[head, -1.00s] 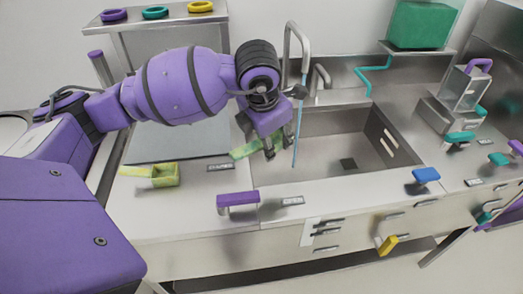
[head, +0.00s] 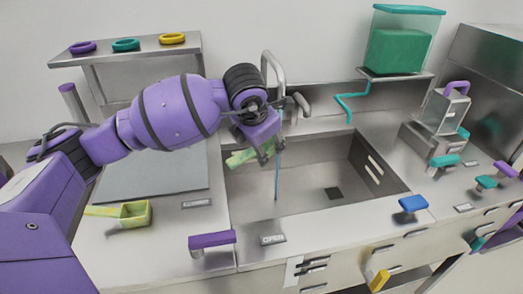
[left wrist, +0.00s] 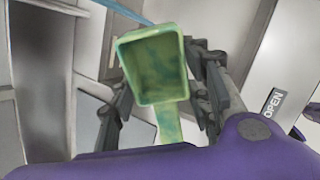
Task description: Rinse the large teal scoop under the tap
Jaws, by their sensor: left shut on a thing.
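The teal-green scoop (head: 240,158), mottled with yellow-green patches, is held in my left gripper (head: 264,157) over the left side of the sink. In the left wrist view the scoop (left wrist: 157,65) shows its hollow cup toward the camera. Its handle runs down between the gripper's fingers (left wrist: 165,125), which are shut on it. The tap (head: 277,75) stands behind the sink. A thin blue stream (head: 276,178) runs down just right of the gripper. It also shows in the left wrist view (left wrist: 122,9), beyond the scoop's rim; I cannot tell whether they touch. My right gripper is out of view.
The steel sink basin (head: 300,184) has a raised front edge. A smaller yellow-green scoop (head: 136,214) lies on the left counter. A purple handle (head: 212,240) stands at the front. A green-filled container (head: 397,50) sits on a shelf at back right.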

